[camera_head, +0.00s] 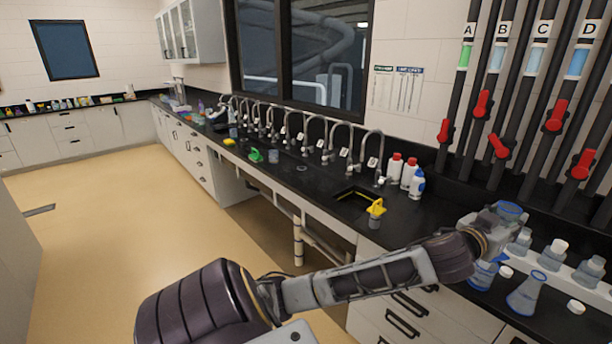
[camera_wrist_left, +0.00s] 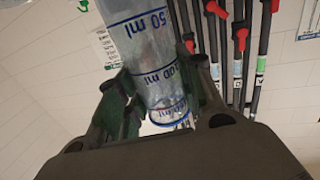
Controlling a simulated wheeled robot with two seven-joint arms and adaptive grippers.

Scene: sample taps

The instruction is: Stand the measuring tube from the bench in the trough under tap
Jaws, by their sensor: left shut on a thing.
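My left gripper (camera_head: 497,226) is shut on the clear measuring tube (camera_head: 511,210), whose blue-ringed end shows at the gripper. In the left wrist view, the tube (camera_wrist_left: 150,50) with blue ml marks stands between the two dark fingers (camera_wrist_left: 165,100). The gripper is above the right part of the black bench, in front of the tap pipes. Four dark pipes labelled A (camera_head: 467,32), B (camera_head: 501,32), C (camera_head: 541,32) and D (camera_head: 588,32) carry red tap handles (camera_head: 557,115). The trough below them is hard to make out. My right gripper is out of view.
Below and right of the gripper stand a conical flask (camera_head: 525,293) and several capped bottles (camera_head: 553,256) in a white rack. Loose white caps lie nearby. Red-capped bottles (camera_head: 394,168), a yellow item (camera_head: 376,208) and a sink (camera_head: 352,198) are left of it.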

